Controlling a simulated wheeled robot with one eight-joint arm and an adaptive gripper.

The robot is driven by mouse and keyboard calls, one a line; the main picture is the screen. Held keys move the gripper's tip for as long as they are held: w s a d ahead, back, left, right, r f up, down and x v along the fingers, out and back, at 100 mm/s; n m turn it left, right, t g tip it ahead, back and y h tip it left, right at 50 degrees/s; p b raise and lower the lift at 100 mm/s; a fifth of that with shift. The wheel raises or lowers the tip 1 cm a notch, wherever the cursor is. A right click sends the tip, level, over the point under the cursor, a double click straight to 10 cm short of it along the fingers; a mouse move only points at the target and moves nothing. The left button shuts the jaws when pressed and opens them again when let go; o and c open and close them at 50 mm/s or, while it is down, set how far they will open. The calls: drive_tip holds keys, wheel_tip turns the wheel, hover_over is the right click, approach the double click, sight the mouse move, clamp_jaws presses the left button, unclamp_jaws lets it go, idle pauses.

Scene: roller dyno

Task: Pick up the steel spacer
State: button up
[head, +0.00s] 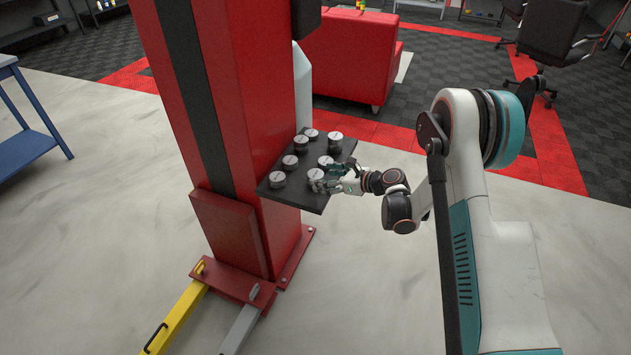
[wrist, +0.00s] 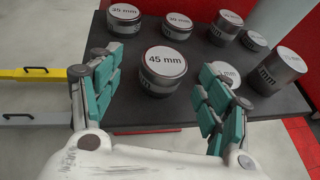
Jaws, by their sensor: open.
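Several short steel spacers with dark sides and pale labelled tops stand on a dark shelf (head: 309,199). In the wrist view one spacer (wrist: 163,72) marked "45 mm" appears between the two fingers of my gripper (wrist: 160,88), with a visible gap on each side. My gripper is open and holds nothing; its fingers have teal pads. In the head view my gripper (head: 333,178) is over the shelf's right side, partly covering the spacers there. Another spacer (wrist: 228,74) shows partly hidden behind the right finger.
A taller spacer (wrist: 279,72) stands close right of the right finger. A red lift column (head: 225,100) rises beside the shelf. Yellow and grey lift arms extend along the floor.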

sight(319, 176)
drive_tip(key=b+x, duration=0.2)
drive_tip(key=x, duration=0.3)
drive_tip(key=shift+w+f+b, duration=0.1)
drive_tip(key=shift+w+b, duration=0.15)
drive_tip(key=shift+b, duration=0.05)
drive_tip(key=shift+d, duration=0.1)
drive_tip(key=c, duration=1.4)
